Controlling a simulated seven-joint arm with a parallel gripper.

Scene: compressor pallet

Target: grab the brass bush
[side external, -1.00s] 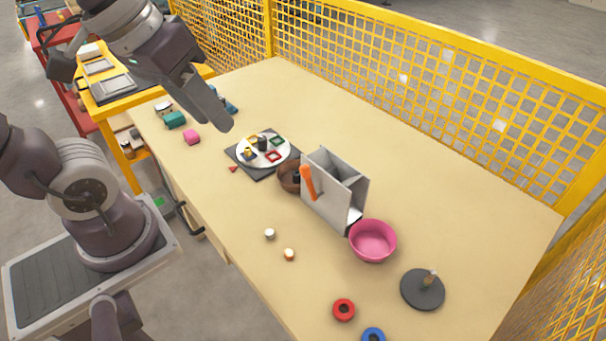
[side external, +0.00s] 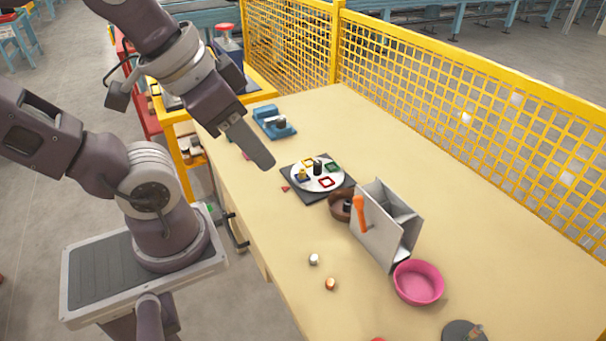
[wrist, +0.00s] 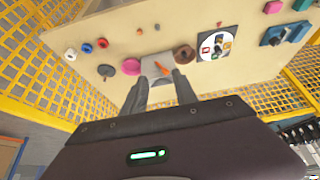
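A small copper-and-white round piece (side external: 330,284) lies on the table's near side beside a small silver-white piece (side external: 314,259). In the wrist view they are tiny specks. A small brass-coloured part (side external: 303,175) stands on the white plate (side external: 331,187) beside a black cylinder (side external: 318,168). I cannot tell for certain which of these is the brass bush. My gripper (side external: 267,162) hangs above the table, left of the plate and apart from everything. In the wrist view its two fingers (wrist: 161,78) are spread with nothing held between them.
A grey upright holder (side external: 380,235) with an orange handle (side external: 360,214) stands beside a brown bowl (side external: 338,208) and a pink bowl (side external: 419,284). A blue fixture (side external: 273,122) is at the back. Yellow mesh fence (side external: 450,100) borders the far side. The table's right middle is clear.

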